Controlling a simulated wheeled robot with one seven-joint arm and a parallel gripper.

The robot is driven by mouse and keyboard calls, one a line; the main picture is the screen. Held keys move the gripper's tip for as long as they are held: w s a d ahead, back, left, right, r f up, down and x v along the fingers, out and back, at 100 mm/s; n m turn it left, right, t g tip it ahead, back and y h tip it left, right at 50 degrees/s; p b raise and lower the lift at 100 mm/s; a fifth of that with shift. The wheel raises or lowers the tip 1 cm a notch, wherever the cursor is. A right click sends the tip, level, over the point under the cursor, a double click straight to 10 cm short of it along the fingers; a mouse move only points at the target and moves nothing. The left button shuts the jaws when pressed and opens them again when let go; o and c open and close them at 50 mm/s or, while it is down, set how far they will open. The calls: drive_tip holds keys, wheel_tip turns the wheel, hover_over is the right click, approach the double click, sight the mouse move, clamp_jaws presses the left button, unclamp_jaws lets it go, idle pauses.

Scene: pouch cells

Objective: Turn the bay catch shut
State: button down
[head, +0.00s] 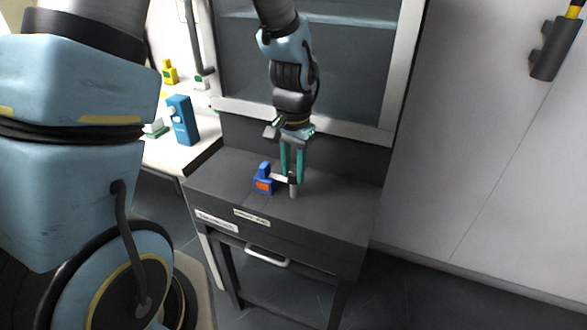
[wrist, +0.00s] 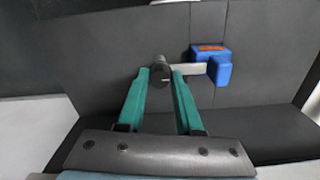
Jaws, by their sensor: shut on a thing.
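The bay catch has a blue body (head: 264,180) with an orange patch, on the dark cabinet top in the head view. A pale flat bar (head: 281,178) runs from it to a grey upright peg (head: 293,190). My gripper (head: 293,179) points down with its teal fingers shut on the peg. In the wrist view the dark round peg end (wrist: 161,66) sits between the fingertips of my gripper (wrist: 161,74). The bar (wrist: 190,69) reaches right to the blue body (wrist: 215,62), touching or overlapping its near side. The fingers partly hide the peg.
The dark cabinet (head: 335,205) has labels and a handle (head: 266,256) on its front. A framed glass panel (head: 345,70) rises behind it. A white bench (head: 165,155) at left holds a blue box (head: 182,120) and a yellow item (head: 169,72). The cabinet top's right side is clear.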

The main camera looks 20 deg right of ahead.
sight(293, 173)
drive_tip(key=c, duration=0.6)
unclamp_jaws()
drive_tip(key=shift+o, duration=0.2)
wheel_tip(293, 173, up, 11)
drive_tip(key=b, duration=0.1)
drive_tip(key=shift+f, duration=0.1)
drive_tip(key=a+f+n, duration=0.1)
drive_tip(key=a+n, duration=0.3)
drive_tip(key=a, duration=0.8)
drive_tip(key=w+a+f+n+t, duration=0.1)
drive_tip(key=a+n, duration=0.4)
drive_tip(key=a, duration=0.8)
drive_tip(key=shift+a+f+t, duration=0.2)
drive_tip(key=shift+f+t, duration=0.1)
drive_tip(key=shift+f, duration=0.5)
